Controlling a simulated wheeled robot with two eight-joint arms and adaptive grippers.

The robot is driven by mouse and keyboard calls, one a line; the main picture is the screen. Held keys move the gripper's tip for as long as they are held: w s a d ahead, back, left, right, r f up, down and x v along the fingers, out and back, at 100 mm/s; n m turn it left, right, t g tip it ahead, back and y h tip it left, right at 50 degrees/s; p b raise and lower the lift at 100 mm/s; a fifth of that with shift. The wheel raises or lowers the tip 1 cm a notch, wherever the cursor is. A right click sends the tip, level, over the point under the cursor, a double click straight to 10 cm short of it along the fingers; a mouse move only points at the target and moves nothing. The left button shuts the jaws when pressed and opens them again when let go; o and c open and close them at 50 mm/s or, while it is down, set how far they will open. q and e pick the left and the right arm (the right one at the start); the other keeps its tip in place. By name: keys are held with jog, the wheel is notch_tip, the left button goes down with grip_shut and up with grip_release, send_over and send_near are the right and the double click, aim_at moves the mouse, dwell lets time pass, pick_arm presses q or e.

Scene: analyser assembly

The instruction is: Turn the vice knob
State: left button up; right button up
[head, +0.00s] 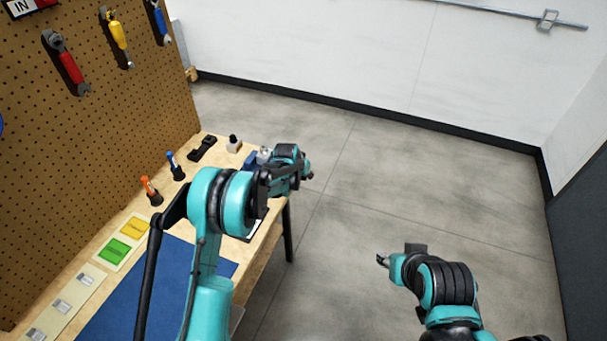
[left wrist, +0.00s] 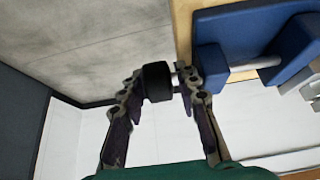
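The blue vice (left wrist: 245,30) is at the upper right of the left wrist view, on the bench edge, with a metal rod between its blue parts. Its black knob (left wrist: 157,82) sticks out to the left on a short shaft. My left gripper (left wrist: 161,77) is open, with its fingers on either side of the knob; a small gap shows on the shaft side, and contact on the other side is unclear. In the head view, the vice (head: 250,160) is mostly hidden behind my left arm. My right gripper (head: 388,259) is over the floor, away from the bench; its finger opening is unclear.
The bench holds a blue mat (head: 130,300), coloured cards (head: 115,252), an orange-handled tool (head: 150,188), a blue-handled tool (head: 174,165) and a black item (head: 202,148). A pegboard (head: 110,130) with hanging tools stands at the left. The floor right of the bench is clear.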

pick_arm(q)
jog(key=v, duration=1.2)
